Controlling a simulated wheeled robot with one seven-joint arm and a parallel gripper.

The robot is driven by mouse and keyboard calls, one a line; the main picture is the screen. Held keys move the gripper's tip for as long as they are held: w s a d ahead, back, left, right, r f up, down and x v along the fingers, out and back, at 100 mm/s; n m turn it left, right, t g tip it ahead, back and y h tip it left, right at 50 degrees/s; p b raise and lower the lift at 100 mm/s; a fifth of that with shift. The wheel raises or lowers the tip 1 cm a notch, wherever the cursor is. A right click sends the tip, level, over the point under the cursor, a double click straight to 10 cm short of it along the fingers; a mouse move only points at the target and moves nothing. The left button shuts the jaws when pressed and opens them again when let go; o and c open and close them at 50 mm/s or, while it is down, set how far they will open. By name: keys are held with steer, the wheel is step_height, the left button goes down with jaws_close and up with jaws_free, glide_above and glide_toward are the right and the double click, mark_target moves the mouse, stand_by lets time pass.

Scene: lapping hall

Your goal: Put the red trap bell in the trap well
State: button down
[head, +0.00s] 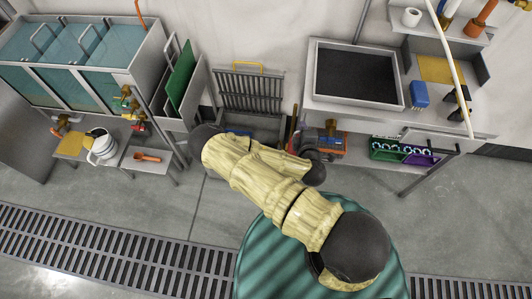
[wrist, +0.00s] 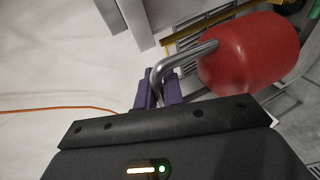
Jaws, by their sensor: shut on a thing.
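The red trap bell (wrist: 250,52) is a rounded red body with a bent metal handle, in the upper right of the wrist view. My gripper (wrist: 166,88) has purple fingers and is shut on the handle's end, with the bell hanging off to the right. In the head view, my arm hides most of the bell and gripper; a thin red strip shows beside the arm. The trap well (head: 262,122) looks to be the grey sunken box against the wall, partly hidden by my arm. Its slatted grate (head: 248,92) with a yellow handle stands raised behind it.
A tank bench (head: 80,45) with teal panels stands left. A steel sink counter (head: 350,110) stands right, with an orange pump (head: 331,143) and coloured crates (head: 400,152) below. A white jug (head: 103,148) sits on a low shelf. A slotted floor drain (head: 110,255) crosses the open floor.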

step_height(320, 180, down, 37)
steer(key=b, duration=3.7)
